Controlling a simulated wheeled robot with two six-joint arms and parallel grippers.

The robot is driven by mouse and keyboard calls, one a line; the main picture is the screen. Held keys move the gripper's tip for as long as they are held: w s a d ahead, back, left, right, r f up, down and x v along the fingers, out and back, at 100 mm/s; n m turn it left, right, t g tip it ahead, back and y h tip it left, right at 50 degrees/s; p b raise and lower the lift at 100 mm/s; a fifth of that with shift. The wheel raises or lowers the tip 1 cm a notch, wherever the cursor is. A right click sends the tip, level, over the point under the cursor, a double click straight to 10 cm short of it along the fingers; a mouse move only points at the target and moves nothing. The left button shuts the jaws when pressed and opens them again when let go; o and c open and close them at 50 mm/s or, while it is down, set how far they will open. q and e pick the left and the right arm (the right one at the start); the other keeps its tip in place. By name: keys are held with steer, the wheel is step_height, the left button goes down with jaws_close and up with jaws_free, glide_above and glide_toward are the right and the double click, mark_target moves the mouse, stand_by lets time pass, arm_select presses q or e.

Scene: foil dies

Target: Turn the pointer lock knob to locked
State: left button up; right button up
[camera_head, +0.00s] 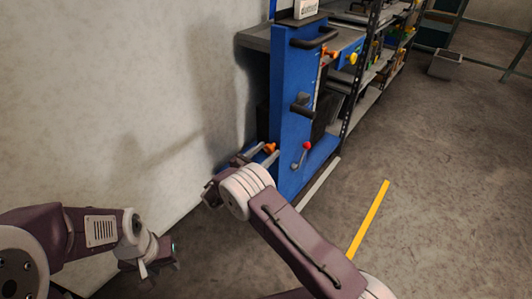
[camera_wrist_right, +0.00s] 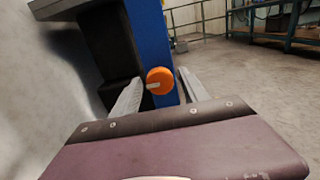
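An orange round knob (camera_head: 270,148) stands low on the left side of a blue upright panel (camera_head: 287,100). In the right wrist view the knob (camera_wrist_right: 162,78) shows a pale pointer bar reaching to its lower left. My right gripper (camera_wrist_right: 160,79) is open, with one finger on each side of the knob in that view. I cannot tell whether either finger touches it. In the head view my right gripper (camera_head: 268,155) is at the knob, partly hidden by its own wrist. My left gripper (camera_head: 158,263) hangs low at the left, away from the panel; its opening is unclear.
A pale wall (camera_head: 110,90) is close on the left. Shelving stands behind. Floor at right is open, with a yellow stripe (camera_head: 370,218).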

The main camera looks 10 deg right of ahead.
jaws_close()
steer(key=shift+m, duration=0.3)
steer(key=m+b, duration=0.1)
steer(key=m, duration=0.2)
steer(key=shift+f+m, duration=0.1)
steer(key=shift+m, duration=0.3)
steer(key=m+b, duration=0.1)
steer(key=m, duration=0.2)
steer(key=shift+m, duration=0.3)
steer(key=m+b, duration=0.3)
steer(key=m, duration=0.2)
steer(key=shift+f, duration=0.1)
steer(key=shift+m+b, duration=1.7)
steer(key=shift+m, duration=0.7)
